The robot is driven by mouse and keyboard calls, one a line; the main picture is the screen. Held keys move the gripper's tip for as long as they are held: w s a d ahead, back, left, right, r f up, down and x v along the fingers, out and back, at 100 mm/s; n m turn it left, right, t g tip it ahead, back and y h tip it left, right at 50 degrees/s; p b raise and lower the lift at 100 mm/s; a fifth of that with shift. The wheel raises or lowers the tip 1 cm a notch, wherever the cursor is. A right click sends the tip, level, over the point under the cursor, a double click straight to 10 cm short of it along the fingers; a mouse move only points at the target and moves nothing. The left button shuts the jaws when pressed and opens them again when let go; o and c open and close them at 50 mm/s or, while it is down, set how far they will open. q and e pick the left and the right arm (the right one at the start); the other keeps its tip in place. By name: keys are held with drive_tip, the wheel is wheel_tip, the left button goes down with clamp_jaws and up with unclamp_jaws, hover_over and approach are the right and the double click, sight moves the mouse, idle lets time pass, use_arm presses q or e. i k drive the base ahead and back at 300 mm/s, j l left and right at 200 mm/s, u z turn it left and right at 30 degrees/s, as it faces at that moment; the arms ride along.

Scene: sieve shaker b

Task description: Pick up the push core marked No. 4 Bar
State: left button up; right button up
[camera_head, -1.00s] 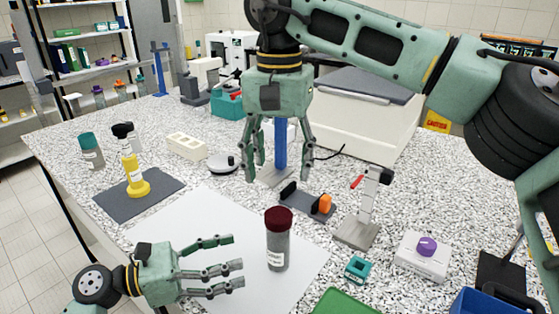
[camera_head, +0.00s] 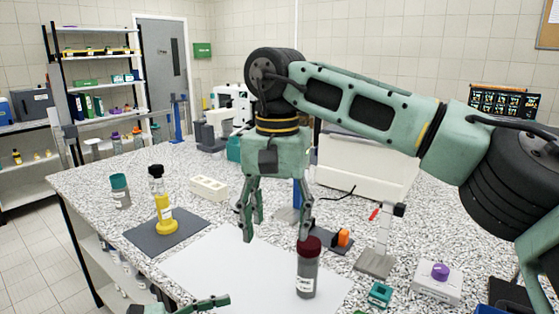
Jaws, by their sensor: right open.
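A grey tube with a dark red cap (camera_head: 308,268) and a white label stands upright on the white sheet. A teal-capped tube (camera_head: 120,190) stands at the left. A black-capped piece (camera_head: 156,179) shows directly behind a yellow piece (camera_head: 164,212) at the dark mat. The label writing is too small to read, so I cannot tell which one is marked No. 4 Bar. My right gripper (camera_head: 276,236) is open, empty and pointing down; its right fingertip appears just above the red cap. Contact cannot be told. My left gripper (camera_head: 208,303) is mostly cut off at the bottom edge.
The dark mat (camera_head: 140,238) lies left of the white sheet (camera_head: 225,265). A stand (camera_head: 375,262), a small teal block (camera_head: 380,293) and a white box with a purple knob (camera_head: 437,285) are at the right. A white block (camera_head: 208,188) stands behind the sheet.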

sight(306, 271)
drive_tip(key=k+j, duration=0.9)
